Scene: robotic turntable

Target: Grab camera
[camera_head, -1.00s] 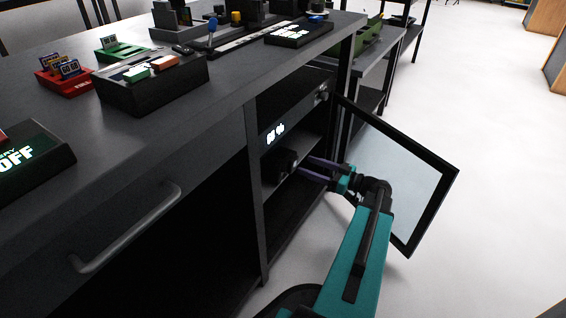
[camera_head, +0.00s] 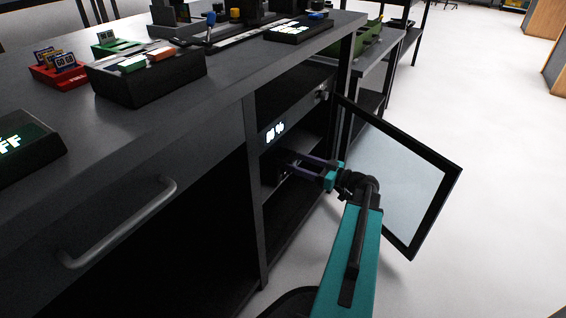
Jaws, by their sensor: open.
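The camera (camera_head: 270,171) looks like a small dark block on the shelf inside the open cabinet, partly lost in shadow. My gripper (camera_head: 286,163) reaches into the cabinet from the right. Its purple fingers are open, and their tips are at the camera, partly covering it. I cannot tell whether the fingers touch it or stand around it.
The glass cabinet door (camera_head: 400,170) stands open to the right of my arm. A lit display (camera_head: 274,132) is above the shelf. The dark worktop (camera_head: 130,125) carries a black box (camera_head: 150,80) and other items. White floor is free on the right.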

